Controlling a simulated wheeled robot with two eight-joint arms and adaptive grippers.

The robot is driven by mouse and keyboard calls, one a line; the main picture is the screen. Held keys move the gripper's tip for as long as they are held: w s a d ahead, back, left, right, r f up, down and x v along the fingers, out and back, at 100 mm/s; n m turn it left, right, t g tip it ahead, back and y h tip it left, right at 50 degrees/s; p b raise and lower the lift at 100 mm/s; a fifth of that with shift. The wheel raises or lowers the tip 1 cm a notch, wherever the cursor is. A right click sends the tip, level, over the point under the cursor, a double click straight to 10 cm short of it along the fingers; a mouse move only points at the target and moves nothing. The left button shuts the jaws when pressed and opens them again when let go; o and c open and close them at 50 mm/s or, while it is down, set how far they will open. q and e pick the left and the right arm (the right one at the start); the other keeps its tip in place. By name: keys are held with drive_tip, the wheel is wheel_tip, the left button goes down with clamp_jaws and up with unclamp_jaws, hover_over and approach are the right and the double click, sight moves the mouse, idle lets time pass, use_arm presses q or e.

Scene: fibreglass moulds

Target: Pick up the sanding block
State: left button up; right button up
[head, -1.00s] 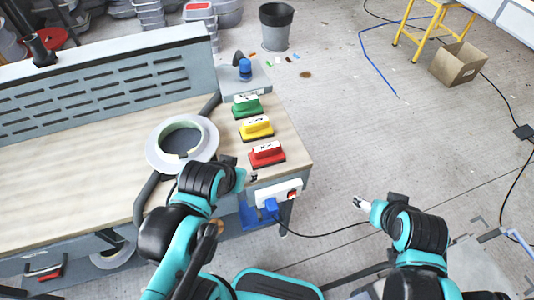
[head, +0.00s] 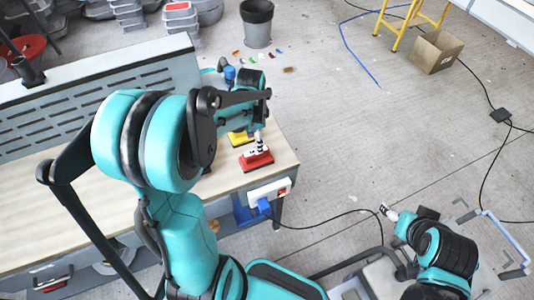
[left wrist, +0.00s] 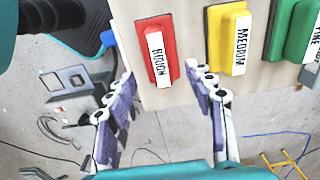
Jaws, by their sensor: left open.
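Three sanding blocks stand in a row along the bench's right end. The red block, marked ROUGH, shows in the head view (head: 257,162) and in the left wrist view (left wrist: 153,75). The yellow block, marked MEDIUM, is beside it (left wrist: 229,40); in the head view (head: 238,139) my left arm partly covers it. The green block (left wrist: 293,30) is hidden behind that arm in the head view. My left gripper (left wrist: 160,78) is open and empty, with its fingers pointing down above the red block. My right gripper (head: 389,213) is over the floor, clear of the bench; its jaws are too small to judge.
The wooden bench top (head: 40,195) has a slotted upright panel (head: 60,120) behind it. A white socket box (head: 268,192) with a blue plug is on its front edge. A bucket (head: 257,25) and a cardboard box (head: 436,52) stand on the floor.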

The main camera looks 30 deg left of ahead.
sight(256, 157)
use_arm(q)
drive_tip(key=shift+w+f, duration=0.1)
drive_tip(key=shift+f, duration=0.25)
wheel_tip(256, 157, down, 8)
drive_tip(key=shift+r+b, duration=0.25)
drive_tip(key=shift+b, duration=1)
clamp_jaws()
